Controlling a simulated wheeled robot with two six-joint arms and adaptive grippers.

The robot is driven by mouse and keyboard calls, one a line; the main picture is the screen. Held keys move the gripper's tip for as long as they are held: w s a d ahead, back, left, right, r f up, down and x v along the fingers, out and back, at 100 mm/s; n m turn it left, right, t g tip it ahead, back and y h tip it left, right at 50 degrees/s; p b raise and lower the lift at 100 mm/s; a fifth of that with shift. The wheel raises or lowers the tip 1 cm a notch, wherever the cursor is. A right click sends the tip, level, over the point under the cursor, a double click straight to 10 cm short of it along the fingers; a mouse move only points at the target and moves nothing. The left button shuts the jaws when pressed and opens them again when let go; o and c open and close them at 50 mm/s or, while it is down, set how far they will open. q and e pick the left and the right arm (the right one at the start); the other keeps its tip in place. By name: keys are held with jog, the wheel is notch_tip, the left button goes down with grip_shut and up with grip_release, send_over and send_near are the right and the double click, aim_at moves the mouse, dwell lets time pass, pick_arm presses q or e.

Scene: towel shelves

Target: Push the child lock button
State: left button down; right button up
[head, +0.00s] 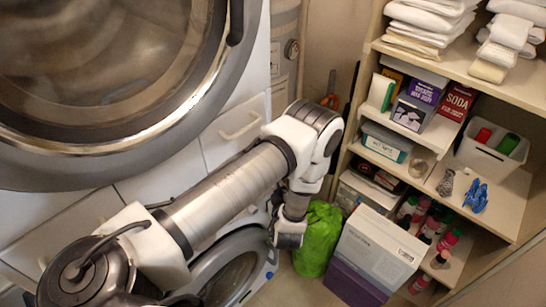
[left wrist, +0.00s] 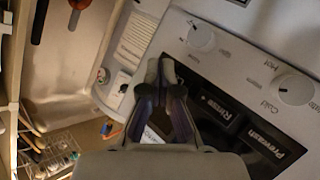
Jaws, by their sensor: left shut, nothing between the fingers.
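The wrist view shows a white control panel (left wrist: 245,65) with two round knobs, one (left wrist: 201,38) near the top and one (left wrist: 296,88) at the right. A dark strip holds a Rinse button (left wrist: 214,107) and a Prewash button (left wrist: 268,142). I cannot read a child lock label; part of the strip is hidden behind my left gripper. My left gripper (left wrist: 167,68) is shut and empty, in front of the strip's left end. I cannot tell whether it touches. In the head view my left gripper (head: 284,245) is low beside the lower washer (head: 240,258). My right gripper is not in view.
A large round door (head: 110,60) fills the upper left of the head view. A green bag (head: 318,238) and a white box (head: 378,248) stand close right of my left gripper. Shelves (head: 505,215) with boxes and towels line the right.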

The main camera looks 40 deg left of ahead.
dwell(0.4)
pick_arm(q)
jog(key=shift+a, duration=0.45)
jog(key=shift+a, duration=0.15)
dwell(0.3)
jog(key=shift+d, duration=0.65)
jog(key=d, duration=0.6)
jog(key=shift+s, duration=0.25)
